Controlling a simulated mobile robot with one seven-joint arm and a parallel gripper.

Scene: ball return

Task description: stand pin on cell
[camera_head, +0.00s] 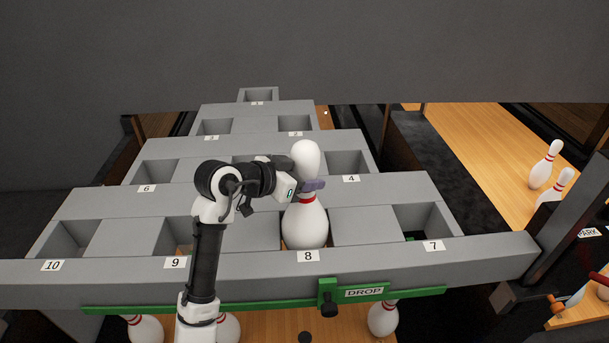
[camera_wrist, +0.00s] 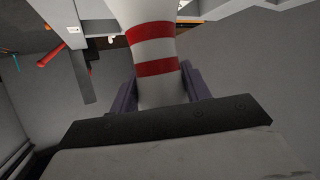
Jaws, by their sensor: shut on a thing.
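A white bowling pin (camera_head: 305,222) with red neck stripes stands upright at cell 8 (camera_head: 283,243), in the front row of the grey rack. Its base sits low in the cell opening, and whether it touches the cell floor is hidden. My gripper (camera_head: 312,187) is shut on the pin's neck from the left. In the wrist view the pin (camera_wrist: 153,45) with two red bands lies between the purple fingers (camera_wrist: 160,85). Cells 7 (camera_head: 425,220), 9 (camera_head: 174,237) and 10 (camera_head: 66,240) show no pin.
A green bar with a DROP label (camera_head: 364,292) and black knob runs along the rack front. Pins (camera_head: 383,317) stand below it. Two more pins (camera_head: 545,164) stand on the wooden lane at right. Back-row cells (camera_head: 258,95) look empty where visible.

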